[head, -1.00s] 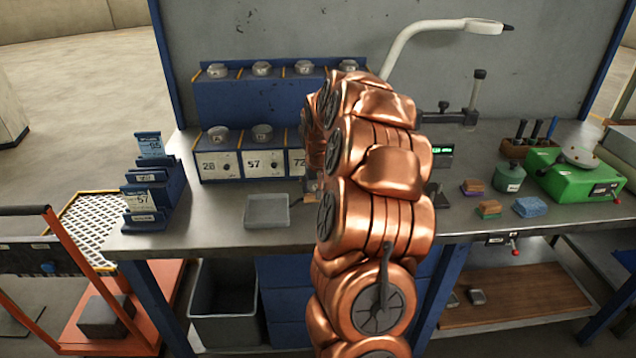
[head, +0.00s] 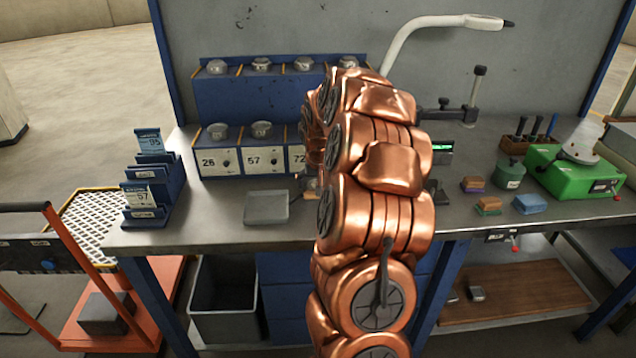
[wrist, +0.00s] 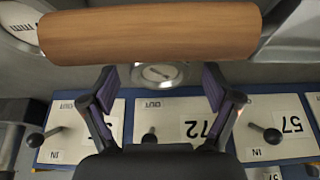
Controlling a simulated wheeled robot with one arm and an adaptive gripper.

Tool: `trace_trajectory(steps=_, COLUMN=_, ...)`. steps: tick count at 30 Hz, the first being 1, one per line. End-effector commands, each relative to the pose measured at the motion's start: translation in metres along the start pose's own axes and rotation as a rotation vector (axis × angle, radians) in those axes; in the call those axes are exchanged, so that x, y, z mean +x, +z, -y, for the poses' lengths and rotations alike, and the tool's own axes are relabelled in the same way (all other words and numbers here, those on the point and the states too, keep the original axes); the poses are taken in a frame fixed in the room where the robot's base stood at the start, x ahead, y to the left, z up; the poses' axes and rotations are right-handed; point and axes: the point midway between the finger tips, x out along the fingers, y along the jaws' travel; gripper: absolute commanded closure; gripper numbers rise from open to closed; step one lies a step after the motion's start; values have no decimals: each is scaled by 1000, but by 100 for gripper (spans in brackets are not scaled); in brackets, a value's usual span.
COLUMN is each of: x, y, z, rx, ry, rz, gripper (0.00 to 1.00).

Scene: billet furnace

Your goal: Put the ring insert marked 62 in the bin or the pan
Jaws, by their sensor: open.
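No ring insert with a readable 62 shows. Several small round metal pieces stand on the blue rack (head: 275,98), their marks too small to read. In the wrist view a round metal piece (wrist: 160,73) sits beyond and between my fingertips, its mark unreadable. My gripper (wrist: 160,95) is open, with its two fingers apart above the label marked 72 (wrist: 205,128). In the head view my arm hides my gripper. A shallow grey pan (head: 266,207) lies on the bench left of my arm. A grey bin (head: 224,300) stands under the bench.
A wooden cylinder (wrist: 150,32) crosses the top of the wrist view. A blue card stand (head: 152,190) is at the bench's left end. A green device (head: 575,175), coloured blocks and a lamp (head: 440,28) are at right. Bench space around the pan is clear.

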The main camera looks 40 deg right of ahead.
Motion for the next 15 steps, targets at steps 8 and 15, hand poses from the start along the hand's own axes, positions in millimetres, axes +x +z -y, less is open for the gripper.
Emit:
trace_trajectory(steps=8, x=-31, y=-2, z=0, rx=0, ry=0, rz=-5, gripper=12)
trace_trajectory(steps=15, x=-75, y=-2, z=0, rx=0, ry=-1, rz=-7, gripper=12)
